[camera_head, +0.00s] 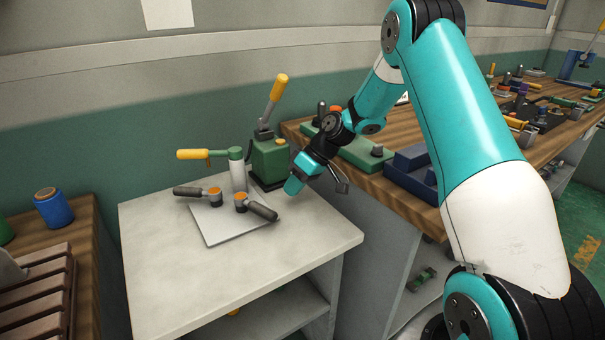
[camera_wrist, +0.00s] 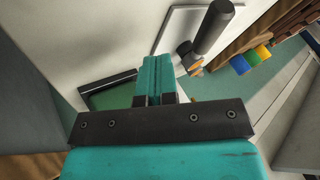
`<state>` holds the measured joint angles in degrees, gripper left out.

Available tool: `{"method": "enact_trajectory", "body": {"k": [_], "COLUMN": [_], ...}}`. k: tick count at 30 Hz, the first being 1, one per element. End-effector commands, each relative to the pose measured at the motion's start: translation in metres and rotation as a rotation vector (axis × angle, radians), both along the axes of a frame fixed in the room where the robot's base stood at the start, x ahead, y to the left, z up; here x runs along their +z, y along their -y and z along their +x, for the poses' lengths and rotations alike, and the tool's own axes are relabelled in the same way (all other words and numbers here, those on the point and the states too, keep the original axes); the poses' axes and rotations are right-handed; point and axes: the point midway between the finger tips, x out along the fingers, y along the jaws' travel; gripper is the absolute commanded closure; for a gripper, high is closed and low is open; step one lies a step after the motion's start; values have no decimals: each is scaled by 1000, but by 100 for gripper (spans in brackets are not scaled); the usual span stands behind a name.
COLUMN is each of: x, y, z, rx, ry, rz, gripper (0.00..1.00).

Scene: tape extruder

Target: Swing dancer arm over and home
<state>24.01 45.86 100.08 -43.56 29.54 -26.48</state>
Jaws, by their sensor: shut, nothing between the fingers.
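A grey plate (camera_head: 225,228) on the pale table carries two black-handled levers with orange hubs, a left one (camera_head: 190,192) and a right one (camera_head: 262,211). Behind them stands a white post with a green top and a yellow-handled lever (camera_head: 195,154). A green box (camera_head: 270,160) with an upright yellow-handled lever (camera_head: 278,88) stands beside it. I cannot tell which lever is the dancer arm. My gripper (camera_head: 291,187) is shut and empty, just right of the plate and apart from the levers. In the wrist view its teal fingers (camera_wrist: 155,75) are together, with a black handle (camera_wrist: 214,28) beyond them.
The pale table (camera_head: 160,270) is clear at its front and left. A wooden bench (camera_head: 400,196) with a green block (camera_head: 360,150) and a dark blue tray (camera_head: 412,175) stands at right. A blue spool (camera_head: 54,210) and a slatted rack (camera_head: 45,290) are at left.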

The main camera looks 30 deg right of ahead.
Motion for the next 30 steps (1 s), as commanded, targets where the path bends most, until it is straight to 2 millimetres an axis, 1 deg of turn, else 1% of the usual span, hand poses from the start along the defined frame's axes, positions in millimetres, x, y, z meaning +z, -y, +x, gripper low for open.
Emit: {"method": "enact_trajectory", "body": {"k": [1,4,6,9,12,16,23,27,30], "x": [-10,-26,-22,-23,-23,-23,-23,-23,-23], "y": [-8,-19,-30,-43,-50,-55,-55,-54,-48], "z": [1,5,1,-3,-6,-8,-8,-9,-10], "rx": [3,2,4,2,1,0,0,-5,-25], "ry": [-4,-3,0,0,0,0,0,1,0], "rz": [2,0,1,-1,-2,-1,-1,-1,-1], "gripper": [100,100,100,100,100,100,100,100,100]}}
